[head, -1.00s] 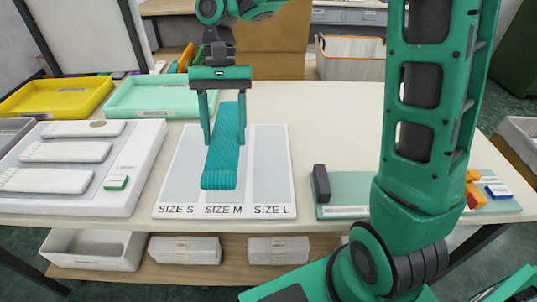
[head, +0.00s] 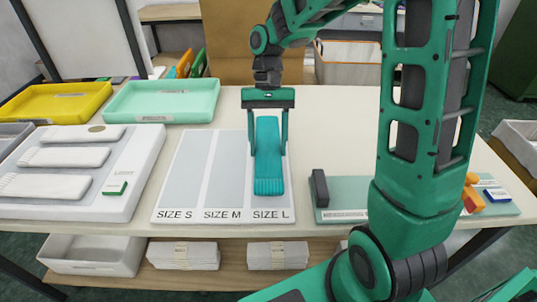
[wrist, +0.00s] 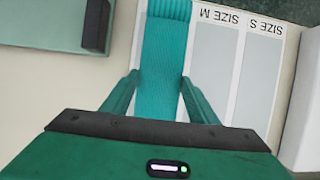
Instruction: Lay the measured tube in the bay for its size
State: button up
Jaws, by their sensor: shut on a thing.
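The teal knitted tube (head: 268,160) is in my gripper (head: 267,150), over the SIZE L bay of the white size board (head: 235,216). The fingers are shut on the tube's two long sides. The tube lies lengthwise along the bay, and its ribbed end is just above the SIZE L label. I cannot tell whether it touches the board. In the wrist view the tube (wrist: 165,60) runs between the fingers (wrist: 155,95) and covers the L bay. The SIZE M bay (head: 222,170) and SIZE S bay (head: 184,170) are empty.
A white board with several pale knitted pieces (head: 62,157) lies at left. A yellow tray (head: 58,100) and a mint tray (head: 160,100) stand behind. A green measuring board (head: 345,190) with a dark block (head: 320,187) is right of the size board.

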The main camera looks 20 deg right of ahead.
aim_at(270, 156)
jog(key=shift+d+f, duration=0.25)
jog(key=shift+f, duration=1.9)
jog(key=o, duration=1.1)
jog(key=shift+f, duration=0.1)
